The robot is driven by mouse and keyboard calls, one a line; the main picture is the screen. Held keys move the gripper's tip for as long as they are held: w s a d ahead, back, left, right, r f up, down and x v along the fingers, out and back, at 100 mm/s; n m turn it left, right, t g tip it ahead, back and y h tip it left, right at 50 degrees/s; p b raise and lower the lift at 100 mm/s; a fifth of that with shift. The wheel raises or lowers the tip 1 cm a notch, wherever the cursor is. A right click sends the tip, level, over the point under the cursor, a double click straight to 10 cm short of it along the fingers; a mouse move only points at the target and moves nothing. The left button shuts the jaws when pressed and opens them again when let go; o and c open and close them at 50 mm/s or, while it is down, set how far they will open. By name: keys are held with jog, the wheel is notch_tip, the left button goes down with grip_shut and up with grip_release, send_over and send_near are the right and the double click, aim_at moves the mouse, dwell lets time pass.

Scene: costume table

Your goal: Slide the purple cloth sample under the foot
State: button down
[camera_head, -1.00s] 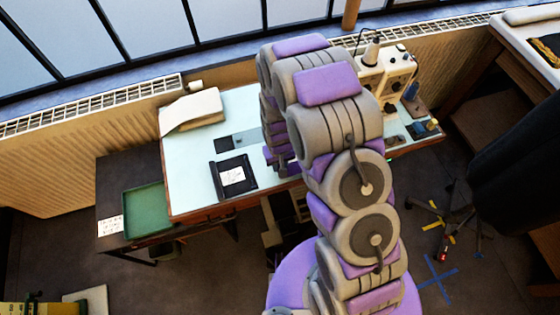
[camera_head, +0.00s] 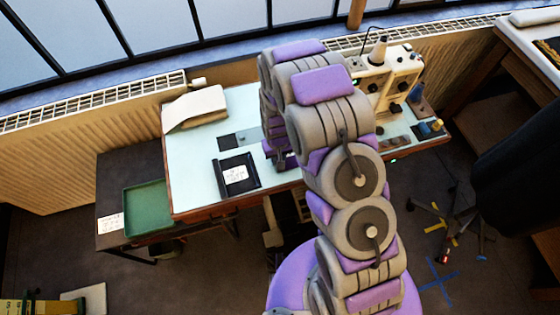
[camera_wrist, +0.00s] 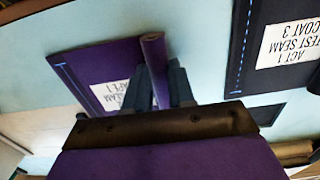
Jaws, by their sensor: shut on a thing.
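The purple cloth sample (camera_wrist: 88,58) lies in the left half of the wrist view, with a white label and a blue stitched line. A purple raised, roll-like part (camera_wrist: 154,58) stands between the fingers of my gripper (camera_wrist: 158,88), which is shut on it. In the head view the cloth and my gripper are mostly hidden behind my arm. The sewing machine (camera_head: 398,72) stands at the right of the pale table (camera_head: 190,165); its foot is hidden behind my arm.
A black sample with a white label (camera_head: 236,174) lies at the table's front; a dark labelled sample (camera_wrist: 250,50) shows right in the wrist view. Folded cloth (camera_head: 196,106) lies at the back left, a green tray (camera_head: 148,208) below left. Small items (camera_head: 430,128) sit right of the machine.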

jog(key=shift+w+a, duration=0.1)
jog(key=shift+w, duration=1.25)
jog(key=shift+w+a, duration=0.3)
jog(key=shift+w, duration=0.45)
jog(key=shift+s+d, duration=0.1)
jog(key=shift+d, duration=0.15)
jog(key=c, duration=0.9)
grip_release()
